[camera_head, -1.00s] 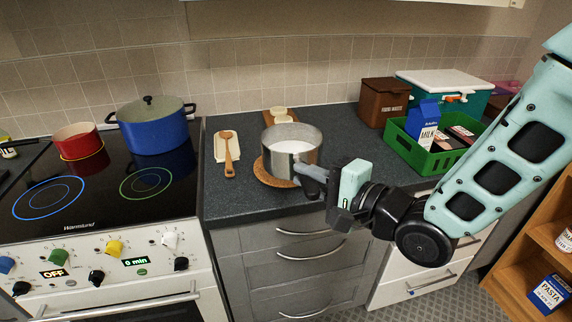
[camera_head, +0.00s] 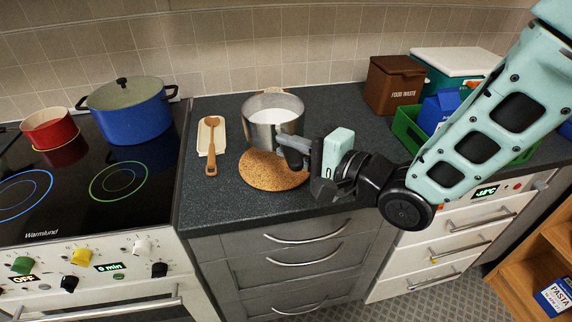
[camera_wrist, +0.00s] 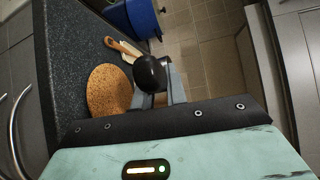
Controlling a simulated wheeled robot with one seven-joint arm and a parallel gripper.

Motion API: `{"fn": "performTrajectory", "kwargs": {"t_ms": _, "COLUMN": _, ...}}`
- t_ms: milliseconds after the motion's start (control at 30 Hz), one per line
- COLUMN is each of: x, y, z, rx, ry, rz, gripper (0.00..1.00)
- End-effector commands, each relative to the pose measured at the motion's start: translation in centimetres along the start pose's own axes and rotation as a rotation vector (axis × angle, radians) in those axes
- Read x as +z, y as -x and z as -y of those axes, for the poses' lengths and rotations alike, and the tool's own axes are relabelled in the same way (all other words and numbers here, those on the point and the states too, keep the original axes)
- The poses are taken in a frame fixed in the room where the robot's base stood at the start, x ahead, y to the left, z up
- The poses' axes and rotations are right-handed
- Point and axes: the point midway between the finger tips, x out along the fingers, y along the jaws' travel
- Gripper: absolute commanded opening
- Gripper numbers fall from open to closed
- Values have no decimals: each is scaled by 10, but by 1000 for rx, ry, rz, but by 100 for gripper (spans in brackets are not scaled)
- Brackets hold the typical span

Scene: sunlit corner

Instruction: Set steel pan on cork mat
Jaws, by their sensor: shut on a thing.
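The steel pan (camera_head: 262,135), with a white inside, is in the head view above the back part of the round cork mat (camera_head: 274,180). The front of the mat is bare, and the pan hides its back edge. The pan looks raised off the mat, but the size of the gap is unclear. My gripper (camera_head: 306,152) is shut on the pan's dark handle (camera_head: 291,142), to the right of the pan. In the wrist view, the round black handle end (camera_wrist: 150,73) covers the space between the fingers, and the mat (camera_wrist: 106,90) lies to its left.
A wooden spoon (camera_head: 212,150) on a cream rest lies left of the mat. The hob holds a blue pot (camera_head: 135,115) and a red pot (camera_head: 48,130). A brown food waste box (camera_head: 394,84) and a green crate (camera_head: 408,128) stand to the right. The counter's front is clear.

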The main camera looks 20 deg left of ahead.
Motion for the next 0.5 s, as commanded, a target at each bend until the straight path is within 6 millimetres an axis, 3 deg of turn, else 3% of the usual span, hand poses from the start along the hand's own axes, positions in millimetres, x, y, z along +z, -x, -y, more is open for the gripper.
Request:
{"fn": "performTrajectory", "kwargs": {"t_ms": 167, "x": -2, "y": -3, "z": -28, "rx": 0, "ry": 1, "rz": 1, "gripper": 0}}
{"fn": "performTrajectory", "kwargs": {"t_ms": 500, "x": -4, "y": -6, "z": -60, "rx": -1, "ry": 1, "rz": 2, "gripper": 0}}
